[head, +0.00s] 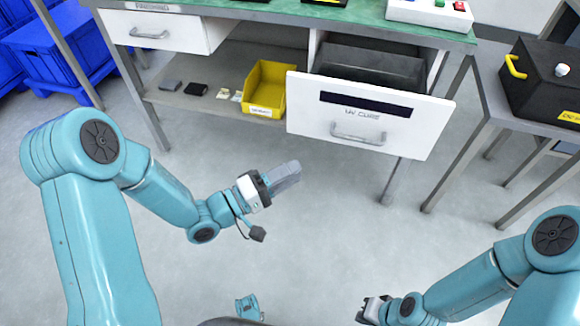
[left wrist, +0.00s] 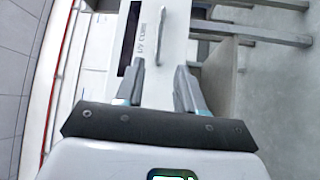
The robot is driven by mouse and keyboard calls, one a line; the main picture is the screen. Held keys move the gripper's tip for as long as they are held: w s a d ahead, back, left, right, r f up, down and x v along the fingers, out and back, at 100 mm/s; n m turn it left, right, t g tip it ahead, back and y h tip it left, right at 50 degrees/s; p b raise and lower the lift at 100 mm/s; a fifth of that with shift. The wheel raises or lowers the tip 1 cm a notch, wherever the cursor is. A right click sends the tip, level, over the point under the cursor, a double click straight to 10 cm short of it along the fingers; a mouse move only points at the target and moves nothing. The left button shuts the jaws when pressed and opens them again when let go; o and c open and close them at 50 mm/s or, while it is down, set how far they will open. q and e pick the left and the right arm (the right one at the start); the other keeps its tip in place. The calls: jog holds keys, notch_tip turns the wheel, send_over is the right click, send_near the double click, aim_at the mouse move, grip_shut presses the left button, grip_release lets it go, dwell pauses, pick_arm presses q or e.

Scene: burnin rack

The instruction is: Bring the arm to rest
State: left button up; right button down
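My left arm reaches in from the left, and its gripper (head: 287,174) hangs over the bare floor in front of the workbench, apart from the drawer front. In the left wrist view the two fingers of the left gripper (left wrist: 160,78) stand apart with nothing between them. My right arm comes in from the lower right. Its gripper (head: 368,308) is low near the bottom edge, partly hidden by its own wrist, and I cannot tell its fingers apart.
The white UV CURE drawer (head: 420,118) stands pulled out, its dark inside showing; it also appears in the left wrist view (left wrist: 150,88). A yellow bin (head: 266,85) sits on the lower shelf (head: 215,103). A black box (head: 540,90) stands on the right table. The floor (head: 320,240) is clear.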

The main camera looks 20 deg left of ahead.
pick_arm(q)
jog(key=s+d+f+n+g+y, duration=0.1)
jog(key=s+f+g+y, duration=0.15)
jog(key=f, duration=0.65)
jog(key=s+d+f+g+y, duration=0.15)
jog(key=f+y, duration=0.25)
jog(key=f, duration=0.4)
jog(key=s+a+f+m+g+y, duration=0.3)
jog(key=s+f+m+g, duration=0.3)
jog(key=s+f+g, duration=0.6)
notch_tip(320, 180, up, 32)
jog(key=s+t+p, duration=0.2)
jog(key=p, duration=2.8)
jog(key=shift+s+d+f+t, duration=0.2)
jog(key=shift+d+t, duration=0.1)
jog(key=shift+d, duration=0.1)
